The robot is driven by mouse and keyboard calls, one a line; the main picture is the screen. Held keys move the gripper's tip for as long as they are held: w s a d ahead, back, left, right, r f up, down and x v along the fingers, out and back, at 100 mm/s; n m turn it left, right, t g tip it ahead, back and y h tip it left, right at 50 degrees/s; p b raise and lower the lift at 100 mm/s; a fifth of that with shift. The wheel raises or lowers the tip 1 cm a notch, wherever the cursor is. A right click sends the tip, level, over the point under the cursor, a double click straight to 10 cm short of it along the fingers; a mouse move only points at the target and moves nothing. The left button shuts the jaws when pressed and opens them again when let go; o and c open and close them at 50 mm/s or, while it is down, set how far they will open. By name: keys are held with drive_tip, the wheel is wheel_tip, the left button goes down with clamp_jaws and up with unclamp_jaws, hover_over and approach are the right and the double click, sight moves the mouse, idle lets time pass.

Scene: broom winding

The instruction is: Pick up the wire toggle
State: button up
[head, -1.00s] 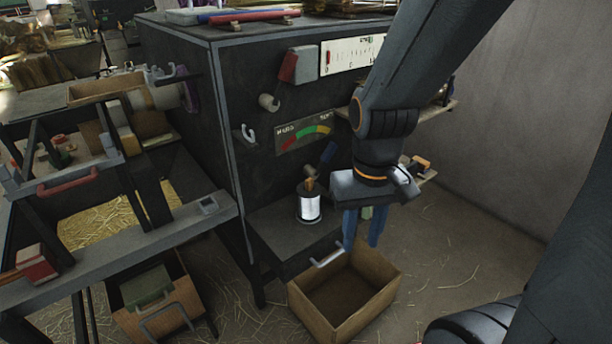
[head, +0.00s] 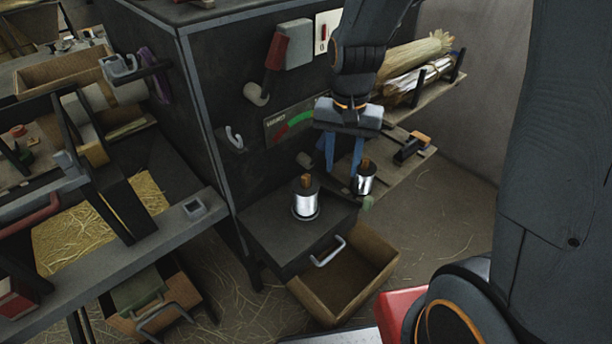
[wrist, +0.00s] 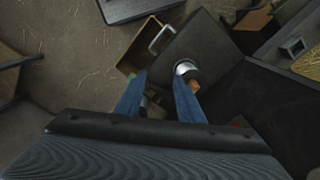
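The wire toggle is not plainly marked. Two silver wire spools with brown wooden tops show in the head view. One spool (head: 305,200) stands upright on a dark ledge (head: 270,230), and its brown top (head: 305,181) points up. The other spool (head: 364,184) is farther right, just below my gripper's right finger; I cannot tell whether they touch. My gripper (head: 344,168) points down with its blue fingers apart and nothing clearly held. In the wrist view, the fingers (wrist: 158,98) are also apart, and the ledge spool (wrist: 185,68) shows beyond the right fingertip.
An open wooden box (head: 345,285) sits below the ledge, with a pale handle (head: 328,251) above it. A shelf with straw bundles (head: 415,65) is at right. A straw-filled bench (head: 90,225) is at left.

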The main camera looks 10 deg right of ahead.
sight(306, 176)
drive_tip(key=w+a+f+m+p, duration=0.1)
drive_tip(key=w+a+m+p, duration=0.1)
drive_tip(key=w, duration=0.1)
drive_tip(key=w+a+f+m+p, duration=0.1)
drive_tip(key=w+a+m, duration=0.1)
drive_tip(key=w+a+m+p, duration=0.2)
drive_tip(key=w+a, duration=0.1)
drive_tip(key=shift+w+f+p, duration=0.3)
drive_tip(key=shift+f+p, duration=0.05)
drive_tip(key=shift+f, duration=0.05)
drive_tip(key=shift+w+a+f, duration=0.2)
drive_tip(key=shift+a, duration=0.05)
drive_tip(key=shift+w+a+f+p, duration=0.1)
drive_tip(key=shift+f+p, duration=0.2)
drive_tip(key=shift+f, duration=0.25)
drive_tip(key=f, duration=0.2)
drive_tip(key=f+p, duration=0.2)
drive_tip(key=f, duration=0.1)
drive_tip(key=shift+s+d+f, duration=0.25)
drive_tip(key=shift+d+f, duration=0.05)
drive_tip(key=shift+d, duration=0.05)
drive_tip(key=shift+f+p, duration=0.35)
drive_tip(key=shift+f, duration=0.3)
clamp_jaws()
